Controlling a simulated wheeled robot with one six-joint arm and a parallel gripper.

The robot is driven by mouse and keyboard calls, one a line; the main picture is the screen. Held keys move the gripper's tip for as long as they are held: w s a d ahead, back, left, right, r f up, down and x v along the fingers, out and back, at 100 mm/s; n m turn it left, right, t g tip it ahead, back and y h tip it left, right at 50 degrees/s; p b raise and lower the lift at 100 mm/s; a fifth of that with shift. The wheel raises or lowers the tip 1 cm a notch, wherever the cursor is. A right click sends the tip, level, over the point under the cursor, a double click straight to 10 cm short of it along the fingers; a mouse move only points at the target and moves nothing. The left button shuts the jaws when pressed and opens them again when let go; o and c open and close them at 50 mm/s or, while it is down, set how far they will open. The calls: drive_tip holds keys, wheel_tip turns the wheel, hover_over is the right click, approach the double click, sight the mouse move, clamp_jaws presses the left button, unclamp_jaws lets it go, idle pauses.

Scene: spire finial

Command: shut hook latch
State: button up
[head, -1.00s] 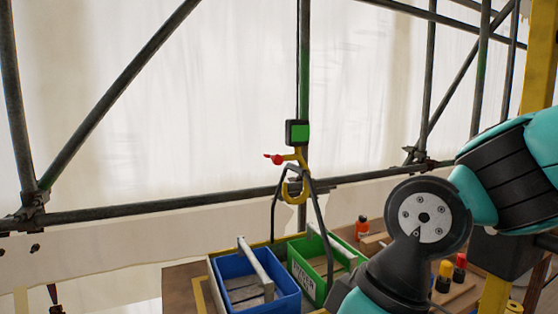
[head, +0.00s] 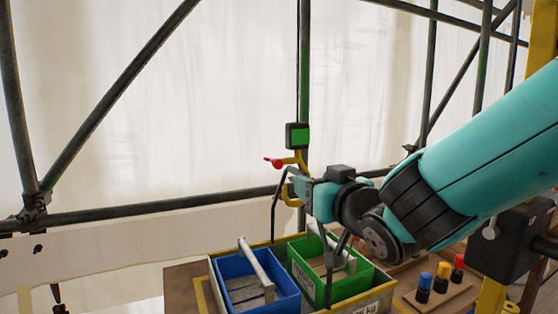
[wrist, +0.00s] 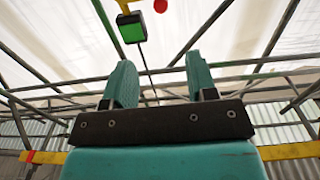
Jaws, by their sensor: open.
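The yellow hook (head: 290,194) hangs below a black block with a green face (head: 298,135). A red-tipped latch lever (head: 273,162) sticks out to the left above the hook, clear of my gripper. My gripper (head: 301,184) is at the hook, its teal end overlapping the hook's right side in the head view. I cannot tell whether they touch. In the wrist view my gripper (wrist: 160,78) is open with nothing between its fingers. The green-faced block (wrist: 131,28) and the red tip (wrist: 160,5) show beyond the fingertips at the top.
A blue bin (head: 255,297) and a green bin (head: 355,284) sit in a tray below the hook, with dark sling legs (head: 275,215) running down to it. Scaffold poles (head: 160,211) cross behind.

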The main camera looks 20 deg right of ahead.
sight(280, 165)
drive_tip(key=w+p, duration=0.3)
drive_tip(key=w, duration=0.2)
drive_tip(key=w+a+p, duration=0.1)
drive_tip(key=w+p, duration=0.2)
drive_tip(key=w, duration=0.2)
drive_tip(key=w+a+p, duration=0.1)
drive_tip(key=w+p, duration=0.2)
drive_tip(key=w, duration=0.1)
drive_tip(key=shift+w+r, duration=0.1)
drive_tip(key=shift+w, duration=0.3)
drive_tip(key=shift+w+a+p, duration=0.15)
drive_tip(key=shift+w+p, duration=0.15)
drive_tip(key=shift+w, duration=0.45)
drive_tip(key=shift+c, duration=0.4)
drive_tip(key=c, duration=0.8)
drive_tip(key=shift+f, duration=0.2)
drive_tip(key=shift+c, duration=0.2)
